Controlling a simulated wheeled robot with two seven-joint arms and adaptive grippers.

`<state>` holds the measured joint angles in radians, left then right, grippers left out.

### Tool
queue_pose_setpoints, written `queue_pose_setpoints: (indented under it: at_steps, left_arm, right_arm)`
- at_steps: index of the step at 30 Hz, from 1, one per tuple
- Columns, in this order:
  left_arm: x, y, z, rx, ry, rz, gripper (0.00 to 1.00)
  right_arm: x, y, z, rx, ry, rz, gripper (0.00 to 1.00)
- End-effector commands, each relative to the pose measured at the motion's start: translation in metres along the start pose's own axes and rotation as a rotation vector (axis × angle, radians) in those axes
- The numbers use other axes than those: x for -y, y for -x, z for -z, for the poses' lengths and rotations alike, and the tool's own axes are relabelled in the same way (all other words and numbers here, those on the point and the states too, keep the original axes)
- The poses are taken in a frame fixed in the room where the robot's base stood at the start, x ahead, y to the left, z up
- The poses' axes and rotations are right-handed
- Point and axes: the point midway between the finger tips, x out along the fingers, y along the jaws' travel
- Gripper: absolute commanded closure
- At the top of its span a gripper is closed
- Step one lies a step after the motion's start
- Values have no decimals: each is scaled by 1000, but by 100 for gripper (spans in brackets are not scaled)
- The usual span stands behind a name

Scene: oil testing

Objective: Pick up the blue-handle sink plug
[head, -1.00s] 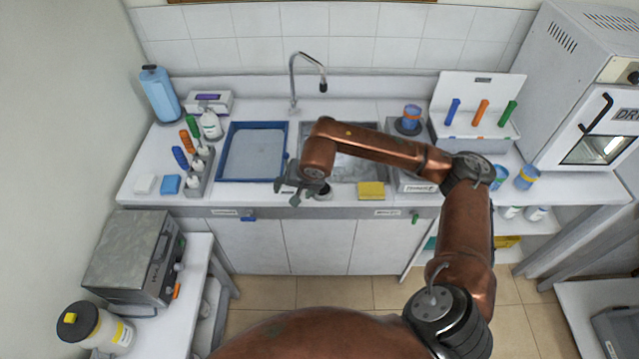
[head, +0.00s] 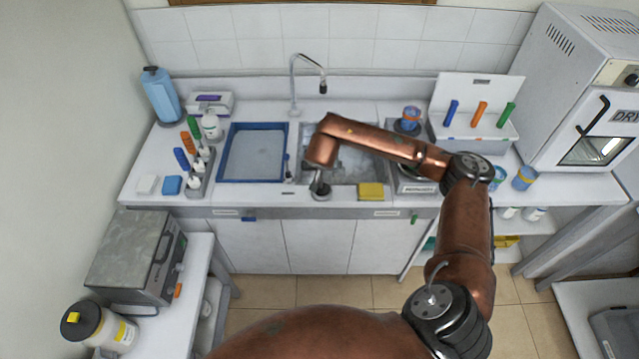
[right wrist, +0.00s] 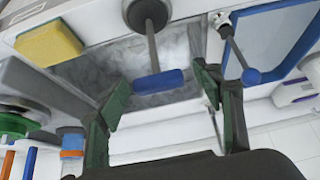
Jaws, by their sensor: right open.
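The blue-handle sink plug (right wrist: 151,46) shows in the right wrist view with a dark round base at the top, a thin grey stem and a blue crossbar handle. In the head view its dark base (head: 321,193) is at the front of the sink, left of the sponge. My right gripper (right wrist: 160,88) is open, with the blue handle between its green-padded fingertips in the picture. I see no clear contact, and the depth is hard to tell. In the head view my copper wrist hides most of this gripper. My left gripper is not in view.
A yellow sponge (head: 370,191) lies right of the plug. The faucet (head: 293,80) stands behind. Bottles and a rack crowd the left counter.

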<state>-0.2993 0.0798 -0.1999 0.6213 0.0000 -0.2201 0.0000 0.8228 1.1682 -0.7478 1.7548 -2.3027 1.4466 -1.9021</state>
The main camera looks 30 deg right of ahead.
Motion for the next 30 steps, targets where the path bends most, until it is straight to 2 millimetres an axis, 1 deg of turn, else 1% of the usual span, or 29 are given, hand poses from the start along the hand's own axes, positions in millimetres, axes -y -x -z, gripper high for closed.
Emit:
queue_pose_setpoints:
  at_steps: [5, 30]
  left_arm:
    - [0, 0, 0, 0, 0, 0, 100]
    - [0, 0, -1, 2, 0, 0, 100]
  right_arm:
    - [0, 0, 0, 0, 0, 0, 39]
    - [0, 0, 0, 0, -1, 1, 97]
